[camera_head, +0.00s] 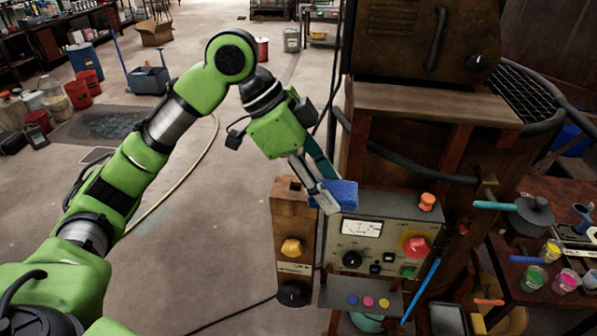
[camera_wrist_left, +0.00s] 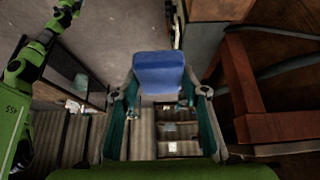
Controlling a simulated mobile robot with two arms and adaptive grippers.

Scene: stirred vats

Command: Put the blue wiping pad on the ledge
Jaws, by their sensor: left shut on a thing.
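The blue wiping pad (camera_head: 342,194) is held in my left gripper (camera_head: 324,192), at the top left corner of the grey control panel in the head view. In the left wrist view, the pad (camera_wrist_left: 158,72) sits between the fingertips of my left gripper (camera_wrist_left: 168,95). I cannot tell whether the pad touches the panel. A wooden ledge (camera_head: 430,103) juts out under a dark metal box, up and to the right of the gripper. Its visible top is bare. My right gripper is not in view.
The control panel (camera_head: 385,232) carries a dial, knobs and a red button. A wooden post (camera_head: 291,222) with a yellow knob stands left of it. A dark pipe (camera_head: 420,170) runs below the ledge. A side table with paint cups (camera_head: 565,281) is at the right. Open floor lies left.

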